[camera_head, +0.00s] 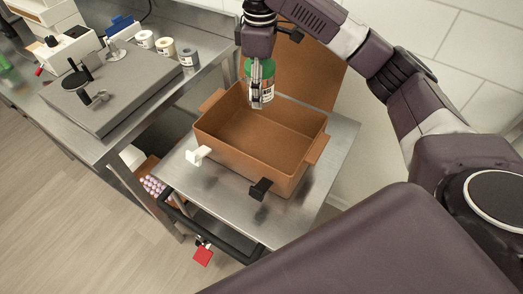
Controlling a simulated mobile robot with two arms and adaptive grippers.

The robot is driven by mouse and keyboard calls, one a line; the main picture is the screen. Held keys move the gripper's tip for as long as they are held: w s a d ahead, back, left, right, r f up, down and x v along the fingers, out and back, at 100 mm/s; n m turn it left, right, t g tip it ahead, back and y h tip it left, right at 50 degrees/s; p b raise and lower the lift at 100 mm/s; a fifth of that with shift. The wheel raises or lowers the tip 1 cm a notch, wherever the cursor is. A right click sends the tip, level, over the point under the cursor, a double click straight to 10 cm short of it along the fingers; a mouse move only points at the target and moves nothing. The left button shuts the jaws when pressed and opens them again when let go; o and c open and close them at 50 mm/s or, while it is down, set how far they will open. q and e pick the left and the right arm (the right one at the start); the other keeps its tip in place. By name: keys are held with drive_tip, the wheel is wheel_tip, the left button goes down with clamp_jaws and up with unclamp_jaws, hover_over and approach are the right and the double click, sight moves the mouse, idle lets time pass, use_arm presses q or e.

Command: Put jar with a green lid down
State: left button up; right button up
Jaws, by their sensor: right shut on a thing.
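A jar with a green lid (261,92) shows in the head view at the top middle. My right gripper (257,80) points down from above and is shut on the jar, with its fingers in front of part of it. The jar is upright, with a white label. It appears over the back left part of an open brown bin (290,172). I cannot tell whether its base touches anything. The bin's visible floor is empty. My left gripper is not in view.
The bin stands on a metal cart (335,150) with a white clip and a black clip at its front. A brown panel stands behind it. A metal counter (120,150) at left holds a grey machine and several small jars (166,47).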

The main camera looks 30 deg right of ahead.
sight(262, 147)
drive_tip(key=shift+d+f, duration=0.1)
drive_tip(key=shift+f, duration=0.65)
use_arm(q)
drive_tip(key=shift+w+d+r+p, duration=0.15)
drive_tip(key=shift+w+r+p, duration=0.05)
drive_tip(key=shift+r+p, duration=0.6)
use_arm(e)
wheel_tip(262, 147, down, 19)
drive_tip(key=shift+w+f, duration=0.1)
drive_tip(key=o, duration=1.3)
drive_tip(key=shift+f, duration=0.15)
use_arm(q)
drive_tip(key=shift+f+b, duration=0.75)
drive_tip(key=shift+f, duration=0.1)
use_arm(e)
wheel_tip(262, 147, up, 12)
drive_tip(key=shift+r, duration=0.2)
